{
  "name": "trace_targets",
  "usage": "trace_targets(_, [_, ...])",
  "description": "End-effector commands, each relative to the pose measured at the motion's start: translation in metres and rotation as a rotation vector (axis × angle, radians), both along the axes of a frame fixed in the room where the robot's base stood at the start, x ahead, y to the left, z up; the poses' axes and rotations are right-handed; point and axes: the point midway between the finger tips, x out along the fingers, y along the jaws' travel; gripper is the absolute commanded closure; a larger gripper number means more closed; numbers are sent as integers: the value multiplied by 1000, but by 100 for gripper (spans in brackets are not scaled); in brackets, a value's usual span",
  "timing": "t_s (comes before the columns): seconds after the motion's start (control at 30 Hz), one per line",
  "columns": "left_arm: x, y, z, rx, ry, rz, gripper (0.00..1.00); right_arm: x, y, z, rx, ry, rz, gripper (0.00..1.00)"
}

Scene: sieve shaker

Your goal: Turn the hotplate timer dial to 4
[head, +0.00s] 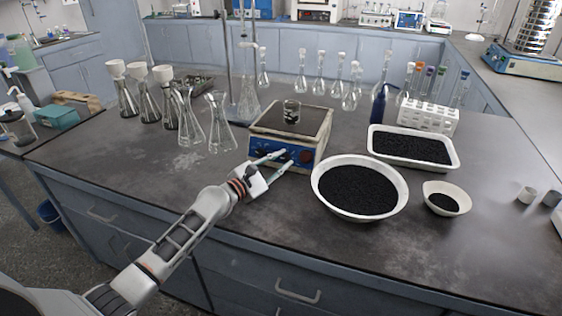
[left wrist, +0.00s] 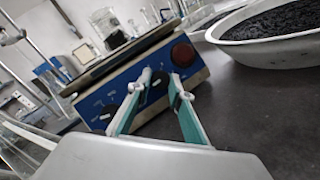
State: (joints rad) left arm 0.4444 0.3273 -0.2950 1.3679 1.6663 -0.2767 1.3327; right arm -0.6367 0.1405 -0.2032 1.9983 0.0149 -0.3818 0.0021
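The hotplate (head: 259,127) stands on the dark bench, with a blue front panel and a small glass beaker (head: 291,112) on its top plate. In the left wrist view the panel (left wrist: 127,79) carries a black dial (left wrist: 107,114) at left, another black dial (left wrist: 157,88) in the middle and a red knob (left wrist: 183,54) at right. My left gripper (head: 286,158) is at the panel with its fingers apart. In the left wrist view its fingertips (left wrist: 161,77) flank the middle dial; I cannot tell whether they touch it. Dial markings are too small to read. My right gripper is not in view.
A round white bowl of black granules (head: 321,194) stands close right of the gripper. A white tray (head: 456,158) and a small bowl (head: 430,190) lie farther right. Glass flasks (head: 221,135) stand left of the hotplate. The bench front left of the arm is clear.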

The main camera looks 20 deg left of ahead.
Motion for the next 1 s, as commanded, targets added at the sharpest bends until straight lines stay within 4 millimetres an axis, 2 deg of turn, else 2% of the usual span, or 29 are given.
trace_targets(0.47, [0, 1, 1, 52, -2, -20, 100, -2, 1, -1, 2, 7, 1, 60])
trace_targets(0.67, [1, 2, 4, 169, -7, -67, 100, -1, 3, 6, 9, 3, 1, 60])
trace_targets(1.0, [2, 3, 9, 458, -16, -181, 100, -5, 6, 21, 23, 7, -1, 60])
